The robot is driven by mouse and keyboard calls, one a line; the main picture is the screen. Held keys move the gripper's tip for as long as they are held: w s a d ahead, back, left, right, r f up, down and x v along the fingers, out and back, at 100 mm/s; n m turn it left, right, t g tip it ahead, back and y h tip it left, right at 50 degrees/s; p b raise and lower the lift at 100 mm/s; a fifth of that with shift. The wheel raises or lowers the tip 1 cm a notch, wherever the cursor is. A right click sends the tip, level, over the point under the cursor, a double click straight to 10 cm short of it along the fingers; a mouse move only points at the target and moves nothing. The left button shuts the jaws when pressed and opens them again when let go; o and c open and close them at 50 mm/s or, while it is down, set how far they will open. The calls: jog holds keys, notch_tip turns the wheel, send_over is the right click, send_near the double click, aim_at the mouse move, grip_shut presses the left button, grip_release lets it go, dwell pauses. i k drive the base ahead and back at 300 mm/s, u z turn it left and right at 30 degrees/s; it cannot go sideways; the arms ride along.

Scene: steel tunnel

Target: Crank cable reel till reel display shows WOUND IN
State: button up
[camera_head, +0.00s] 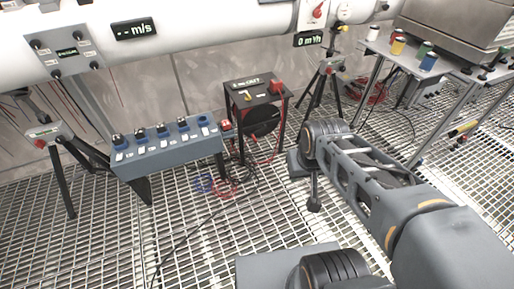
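The cable reel (262,121) is a dark round drum inside a black table-like frame (240,103) in the middle of the head view. Its small display (246,82) shows green text ending in OUT; the figure before it is too small to read surely. A red part (277,87), perhaps the crank handle, sits at the frame's top right. A red cable runs down from the reel to the floor. My arm reaches in from the lower right. My gripper (313,204) appears to point down, right of and nearer than the reel, apart from it. Its fingers are too small to read.
A blue-grey console (168,150) with several connectors stands left of the reel. Black tripods (322,85) stand behind right and at far left. Loose red and blue cables (215,185) lie on the grating floor. A bench (440,62) with coloured cans stands at right. Open grating lies in front.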

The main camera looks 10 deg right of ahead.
aim_at(260, 114)
jog(key=u, duration=0.45)
jog(key=i, duration=1)
jog(key=z, duration=0.15)
